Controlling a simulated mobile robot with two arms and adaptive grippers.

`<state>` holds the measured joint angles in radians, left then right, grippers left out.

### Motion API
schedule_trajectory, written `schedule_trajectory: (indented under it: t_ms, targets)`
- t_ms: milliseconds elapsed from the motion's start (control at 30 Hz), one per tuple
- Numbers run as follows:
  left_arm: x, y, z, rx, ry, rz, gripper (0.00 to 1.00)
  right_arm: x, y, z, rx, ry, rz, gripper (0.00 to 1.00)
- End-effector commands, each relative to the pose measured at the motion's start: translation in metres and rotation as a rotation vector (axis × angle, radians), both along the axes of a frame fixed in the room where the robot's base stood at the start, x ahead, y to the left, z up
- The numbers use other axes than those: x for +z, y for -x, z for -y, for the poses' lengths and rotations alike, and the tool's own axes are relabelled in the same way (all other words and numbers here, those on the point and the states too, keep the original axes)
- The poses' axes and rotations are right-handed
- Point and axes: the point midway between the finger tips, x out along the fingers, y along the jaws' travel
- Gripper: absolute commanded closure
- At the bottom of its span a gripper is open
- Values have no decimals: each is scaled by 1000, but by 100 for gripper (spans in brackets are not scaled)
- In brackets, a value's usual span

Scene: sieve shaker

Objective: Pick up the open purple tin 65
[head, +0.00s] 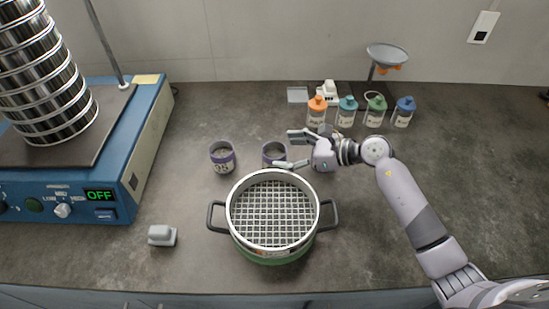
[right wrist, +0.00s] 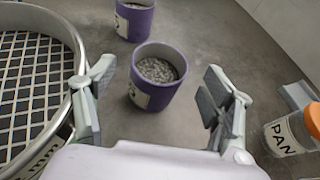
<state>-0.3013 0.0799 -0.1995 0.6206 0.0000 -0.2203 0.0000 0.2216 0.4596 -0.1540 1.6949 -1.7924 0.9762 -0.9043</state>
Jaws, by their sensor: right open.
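Two open purple tins with grey granules stand on the bench. The nearer one to my right gripper (head: 289,150) is the right-hand tin (head: 273,155); it also shows in the right wrist view (right wrist: 150,92), upright between and just beyond the fingers. My right gripper is open and empty, its fingers spread at the tin's right side in the head view. The other tin (head: 222,159) stands further left, and shows at the top of the right wrist view (right wrist: 134,22). I cannot read either label for certain. My left gripper is not in view.
A sieve with two handles (head: 235,223) stands close in front of the tins. Several bottles with coloured caps, one orange (head: 317,108), stand behind my right gripper. A blue shaker (head: 148,150) with stacked sieves is at left. A small grey block (head: 162,235) lies front left.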

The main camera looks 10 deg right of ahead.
Motion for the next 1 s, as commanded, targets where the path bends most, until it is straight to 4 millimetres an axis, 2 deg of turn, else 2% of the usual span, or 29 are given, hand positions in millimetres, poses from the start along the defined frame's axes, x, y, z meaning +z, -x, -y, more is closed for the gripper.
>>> schedule_trajectory:
  t_ms: [33,200,467,1000]
  targets:
    - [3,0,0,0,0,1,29,0,-5,-8,0,-5,1,24]
    - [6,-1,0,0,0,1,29,-8,-15,-21,0,-2,2,24]
    - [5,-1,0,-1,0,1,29,-11,-17,-22,0,1,2,24]
    - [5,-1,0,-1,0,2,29,-11,-16,-22,0,1,1,60]
